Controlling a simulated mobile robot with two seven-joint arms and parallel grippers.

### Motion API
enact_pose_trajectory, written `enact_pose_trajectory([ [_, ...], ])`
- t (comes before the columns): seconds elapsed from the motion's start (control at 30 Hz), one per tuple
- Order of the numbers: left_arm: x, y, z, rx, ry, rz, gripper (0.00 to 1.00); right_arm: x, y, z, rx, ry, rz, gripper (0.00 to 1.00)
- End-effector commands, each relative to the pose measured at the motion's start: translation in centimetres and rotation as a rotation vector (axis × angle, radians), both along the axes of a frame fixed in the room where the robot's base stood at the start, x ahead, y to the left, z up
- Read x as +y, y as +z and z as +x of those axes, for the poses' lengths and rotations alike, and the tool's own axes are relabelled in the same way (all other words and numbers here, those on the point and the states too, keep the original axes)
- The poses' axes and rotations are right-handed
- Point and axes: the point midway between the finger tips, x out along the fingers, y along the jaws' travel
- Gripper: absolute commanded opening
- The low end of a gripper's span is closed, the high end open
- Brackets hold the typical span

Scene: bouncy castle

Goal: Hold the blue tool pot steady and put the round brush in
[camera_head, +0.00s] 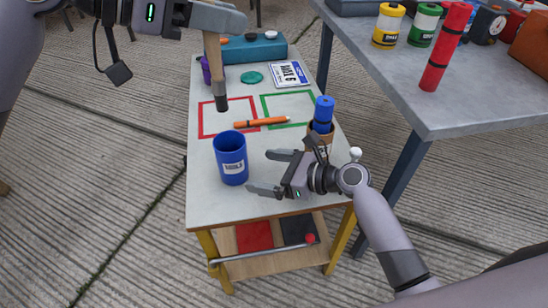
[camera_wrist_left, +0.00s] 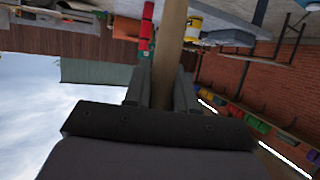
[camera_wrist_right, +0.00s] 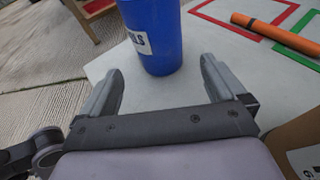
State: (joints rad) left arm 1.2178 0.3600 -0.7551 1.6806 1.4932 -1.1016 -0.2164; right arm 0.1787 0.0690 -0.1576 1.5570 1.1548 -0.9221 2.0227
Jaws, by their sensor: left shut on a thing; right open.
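My left gripper (camera_head: 222,18) is shut on the round brush (camera_head: 214,62). The brush hangs nearly upright, its dark end down, up and left of the blue tool pot in the head view. Its wooden handle also shows between the left fingers in the left wrist view (camera_wrist_left: 170,45). The blue tool pot (camera_head: 230,150) stands upright and open-topped on the small table, with a white label. My right gripper (camera_head: 268,172) is open, just right of the pot. In the right wrist view the pot (camera_wrist_right: 155,30) stands ahead of the open fingers, apart from them.
On the small table (camera_head: 205,205) lie an orange marker (camera_head: 262,122), red and green outlines, a plate-like card (camera_head: 290,74) and a teal disc. A blue bottle (camera_head: 322,112) stands in a brown holder at right. A grey table (camera_head: 440,115) with cans stands beyond.

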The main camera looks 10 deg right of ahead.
Motion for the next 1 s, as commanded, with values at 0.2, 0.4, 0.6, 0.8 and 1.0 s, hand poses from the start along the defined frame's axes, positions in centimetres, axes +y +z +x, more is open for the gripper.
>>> enact_pose_trajectory([
  [0.2, 0.0, -3.3, 0.0, 0.0, 0.001, 0.0, 0.0, 2.6, -1.6, 1.8, -0.003, 0.001, 0.0, 0.97],
  [0.4, 0.0, -3.4, 0.0, -0.001, 0.001, -0.001, 0.0, 4.9, -1.8, 3.3, 0.0, 0.001, 0.0, 0.97],
  [0.6, 0.0, -3.6, 0.0, 0.0, 0.001, 0.0, 0.0, 6.1, -2.3, 4.2, -0.003, 0.0, -0.002, 0.97],
  [0.8, 0.0, -3.7, 0.0, 0.0, 0.001, 0.0, 0.0, 6.6, -2.5, 4.5, -0.003, 0.0, -0.003, 0.97],
  [1.0, 0.0, -3.7, 0.0, 0.0, 0.001, 0.0, 0.0, 6.6, -2.5, 4.5, -0.004, 0.001, -0.004, 0.97],
])
